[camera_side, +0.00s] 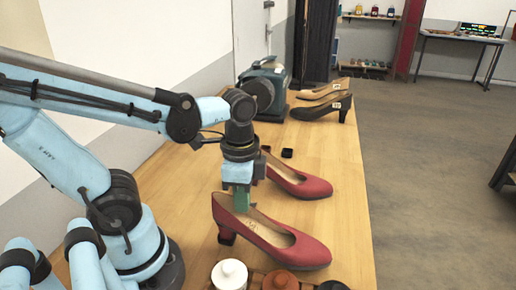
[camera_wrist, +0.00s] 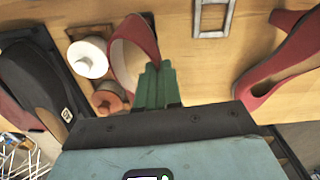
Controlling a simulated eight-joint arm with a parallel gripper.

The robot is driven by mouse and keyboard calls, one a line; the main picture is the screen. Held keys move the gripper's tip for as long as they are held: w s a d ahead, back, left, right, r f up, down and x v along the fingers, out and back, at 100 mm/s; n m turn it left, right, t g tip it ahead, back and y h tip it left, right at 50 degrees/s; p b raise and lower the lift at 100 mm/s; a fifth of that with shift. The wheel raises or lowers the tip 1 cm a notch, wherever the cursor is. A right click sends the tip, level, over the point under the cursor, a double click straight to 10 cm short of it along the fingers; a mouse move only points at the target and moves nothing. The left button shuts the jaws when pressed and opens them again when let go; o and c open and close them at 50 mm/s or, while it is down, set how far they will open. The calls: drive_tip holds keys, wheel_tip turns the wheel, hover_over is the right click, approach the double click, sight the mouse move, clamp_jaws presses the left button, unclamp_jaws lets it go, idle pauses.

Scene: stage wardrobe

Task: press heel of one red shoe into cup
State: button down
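The nearer red shoe (camera_side: 275,242) lies on the wooden table with its toe to the right and its heel (camera_side: 226,237) to the left. My gripper (camera_side: 240,204) is over its opening, close to the heel end. In the wrist view, my green fingers (camera_wrist: 158,78) are close together at the rim of this red shoe (camera_wrist: 146,36), and appear shut on its side wall; the tips' contact is partly hidden. The second red shoe (camera_side: 305,186) stands farther back, and is at the right in the wrist view (camera_wrist: 280,68). I cannot clearly identify a cup.
A white jar (camera_side: 229,273) and a brown jar (camera_side: 281,281) stand close in front of the nearer shoe. A metal frame (camera_wrist: 212,33) lies on the table (camera_side: 335,150).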

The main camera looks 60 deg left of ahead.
drive_tip(key=shift+f, duration=0.75)
drive_tip(key=c, duration=1.2)
unclamp_jaws()
drive_tip(key=shift+r, duration=0.15)
wheel_tip(320, 180, up, 12)
drive_tip(key=f, duration=0.1)
drive_tip(key=w+f+n+t, duration=0.1)
drive_tip(key=w+n+t, duration=0.1)
drive_tip(key=w+f+n+t, duration=0.2)
drive_tip(key=n, duration=0.1)
drive_tip(key=w+a+f+n+t, duration=0.1)
drive_tip(key=w+f+n+t, duration=0.1)
drive_tip(key=w+t, duration=0.1)
drive_tip(key=shift+f+n, duration=0.25)
drive_tip(key=shift+n, duration=0.15)
